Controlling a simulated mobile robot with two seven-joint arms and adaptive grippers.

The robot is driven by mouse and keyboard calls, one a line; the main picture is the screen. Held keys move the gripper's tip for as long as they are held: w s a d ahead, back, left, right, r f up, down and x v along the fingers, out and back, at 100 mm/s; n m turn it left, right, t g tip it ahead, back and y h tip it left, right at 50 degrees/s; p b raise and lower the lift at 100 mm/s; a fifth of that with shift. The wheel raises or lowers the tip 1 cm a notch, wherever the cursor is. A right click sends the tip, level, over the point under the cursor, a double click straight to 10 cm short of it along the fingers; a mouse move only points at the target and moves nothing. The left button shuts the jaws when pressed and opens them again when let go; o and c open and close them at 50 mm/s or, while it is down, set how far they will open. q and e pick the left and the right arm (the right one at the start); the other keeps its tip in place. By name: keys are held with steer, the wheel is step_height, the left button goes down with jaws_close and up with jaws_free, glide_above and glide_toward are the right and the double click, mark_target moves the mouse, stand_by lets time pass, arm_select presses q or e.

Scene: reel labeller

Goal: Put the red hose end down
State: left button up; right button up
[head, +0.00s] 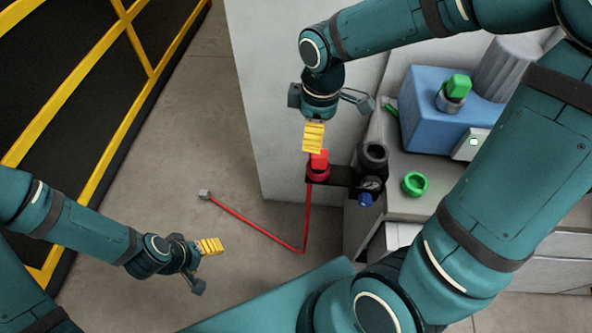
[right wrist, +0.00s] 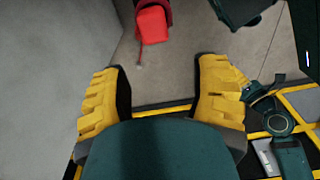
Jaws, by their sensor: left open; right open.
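A red block-shaped hose end (head: 319,160) stands in a red ring on a black bracket (head: 340,175). The thin red hose (head: 305,215) hangs below it, bends, and runs left to a small grey fitting (head: 204,194). My right gripper (head: 313,138) is open, its yellow fingers just above the red hose end. In the right wrist view the red hose end (right wrist: 152,24) is beyond the fingertips, and nothing is between the open fingers (right wrist: 160,95). My left gripper (head: 210,246) is open and empty, low at the left, apart from the hose.
A dark gauge unit (head: 371,183) with a blue knob (head: 365,200) adjoins the bracket. A green ring (head: 414,184) lies on the grey bench, near a blue machine block (head: 430,110) with a green-topped fitting (head: 457,87).

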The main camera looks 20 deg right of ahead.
steer(key=s+a+f+m+y, duration=0.1)
steer(key=a+f+m, duration=0.3)
steer(key=f, duration=0.4)
steer(key=s+a+f+m+t+y, duration=0.1)
steer(key=a+f+m, duration=0.3)
steer(key=f, duration=0.5)
steer(key=s+a+f+m+y, duration=0.1)
steer(key=s+a+f+m, duration=0.2)
steer(key=f, duration=0.6)
steer(key=shift+s+a+m+t, duration=0.3)
steer(key=shift+a+m, duration=0.5)
